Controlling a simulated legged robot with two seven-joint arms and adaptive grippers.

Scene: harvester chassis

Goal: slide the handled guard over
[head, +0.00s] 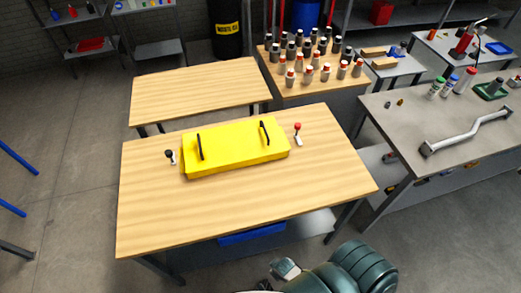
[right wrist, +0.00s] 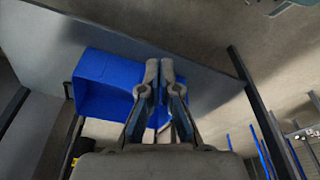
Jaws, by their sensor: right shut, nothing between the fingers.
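The handled guard is a yellow box-shaped cover (head: 236,150) with two black handles, one near each end. It lies on the front wooden table (head: 250,196), towards the back edge. A small black-knobbed lever (head: 170,156) stands just left of it, and a red-knobbed lever (head: 298,134) just right of it. What is under the guard is hidden. My right gripper (right wrist: 160,66) is shut and empty, with its fingertips together in the right wrist view. In the head view my right arm is at the bottom, in front of the table and apart from the guard. My left gripper does not show.
A blue bin (right wrist: 100,85) sits on the shelf under the table, seen beyond my right fingers. A bare wooden table (head: 200,88) stands behind. A crowded bottle table (head: 314,88) is at the back right. A grey workbench (head: 400,135) with a metal bar handle (head: 465,132) stands right.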

